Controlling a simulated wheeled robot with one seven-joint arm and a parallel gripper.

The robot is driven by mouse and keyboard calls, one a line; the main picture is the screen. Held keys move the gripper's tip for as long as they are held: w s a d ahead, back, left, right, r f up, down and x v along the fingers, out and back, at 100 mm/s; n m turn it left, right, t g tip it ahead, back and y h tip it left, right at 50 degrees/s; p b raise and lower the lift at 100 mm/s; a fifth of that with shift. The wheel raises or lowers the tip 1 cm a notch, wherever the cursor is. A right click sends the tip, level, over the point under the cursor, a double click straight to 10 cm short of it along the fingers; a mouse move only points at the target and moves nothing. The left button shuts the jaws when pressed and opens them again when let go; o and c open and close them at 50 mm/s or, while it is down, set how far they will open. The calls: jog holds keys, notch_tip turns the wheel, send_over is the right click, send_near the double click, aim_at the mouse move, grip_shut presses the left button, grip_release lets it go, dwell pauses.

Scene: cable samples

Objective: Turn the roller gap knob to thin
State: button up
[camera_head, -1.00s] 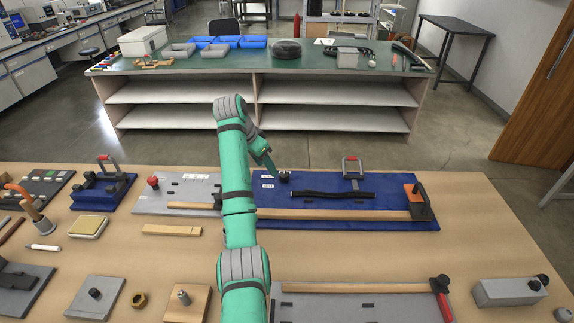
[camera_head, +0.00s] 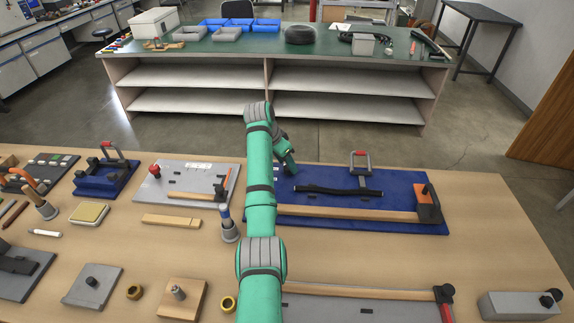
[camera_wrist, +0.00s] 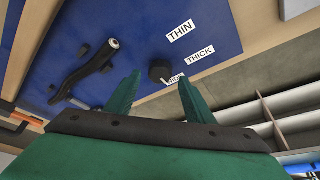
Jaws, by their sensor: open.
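The roller gap knob is a dark round knob (camera_wrist: 160,70) on a blue board (camera_wrist: 100,20), with white labels THIN (camera_wrist: 180,29) and THICK (camera_wrist: 200,54) beside it. A third label (camera_wrist: 176,80) is partly hidden. A pale mark on the knob's edge lies toward that third label, not toward THIN. My gripper (camera_wrist: 159,78) is open and empty in the wrist view, its green fingers at either side of the knob; contact cannot be told. In the head view the blue board (camera_head: 400,215) shows, but my arm hides the knob.
A black cable-like handle (camera_head: 335,190), a red-handled clamp (camera_head: 361,168) and a wooden bar (camera_head: 350,214) are on the blue board. A grey board (camera_head: 150,190) lies to the left. A blue-handled tool (camera_head: 228,225) stands beside my arm.

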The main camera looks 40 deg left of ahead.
jog(key=shift+w+d+f, duration=0.15)
jog(key=shift+d+f, duration=0.05)
jog(key=shift+f, duration=0.2)
jog(key=shift+a+f, duration=0.1)
jog(key=shift+f, duration=0.3)
jog(key=shift+a, duration=0.15)
jog(key=c, duration=1.1)
jog(key=shift+o, duration=0.2)
